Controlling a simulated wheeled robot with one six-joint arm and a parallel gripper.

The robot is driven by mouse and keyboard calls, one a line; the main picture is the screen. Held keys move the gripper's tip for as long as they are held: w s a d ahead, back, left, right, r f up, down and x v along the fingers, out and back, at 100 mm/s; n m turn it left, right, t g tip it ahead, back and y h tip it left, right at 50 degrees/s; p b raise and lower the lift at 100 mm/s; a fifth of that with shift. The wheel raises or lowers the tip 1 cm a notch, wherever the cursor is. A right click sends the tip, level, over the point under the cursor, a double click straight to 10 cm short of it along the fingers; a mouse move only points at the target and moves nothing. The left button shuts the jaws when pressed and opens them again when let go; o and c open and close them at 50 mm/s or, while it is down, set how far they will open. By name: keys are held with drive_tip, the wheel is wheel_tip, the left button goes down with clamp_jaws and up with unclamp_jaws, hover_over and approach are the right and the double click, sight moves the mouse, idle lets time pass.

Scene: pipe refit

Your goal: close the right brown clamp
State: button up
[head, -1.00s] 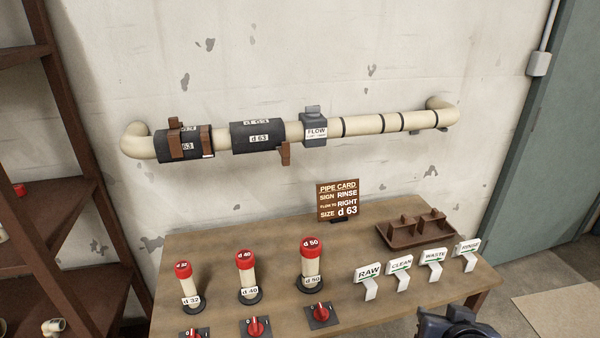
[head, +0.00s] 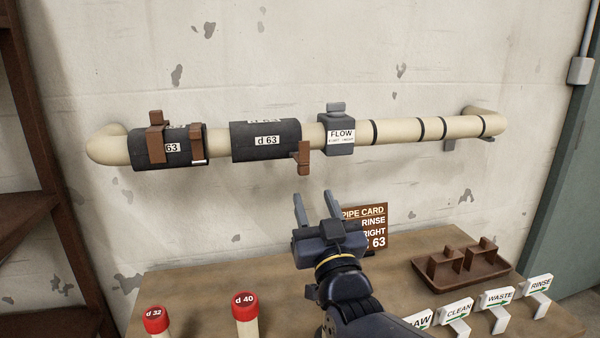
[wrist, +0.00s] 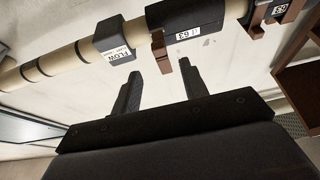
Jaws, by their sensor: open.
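The right brown clamp (head: 303,157) hangs below the pipe at the right end of the dark middle sleeve marked d 63 (head: 266,141). No band of it shows across the front of the pipe there. The clamp also shows in the wrist view (wrist: 159,46). My gripper (head: 315,203) is open and empty, below the clamp in the head view. In the wrist view its two fingers (wrist: 159,70) point up toward the clamp, apart from it. Two more brown clamps, the left one (head: 156,138) and its neighbour (head: 198,144), sit on the left sleeve (head: 177,147).
The cream pipe (head: 400,131) runs along the wall, with a grey FLOW block (head: 339,134) just right of the clamp. Below, a table (head: 220,290) holds the pipe card (head: 375,215), a brown tray (head: 420,262), several white signs and red-capped posts.

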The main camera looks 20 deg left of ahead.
sight(305, 172)
drive_tip(key=p+x, duration=0.1)
drive_tip(key=x, duration=0.8)
drive_tip(key=shift+w, duration=0.25)
drive_tip(key=shift+c, duration=0.3)
clamp_jaws()
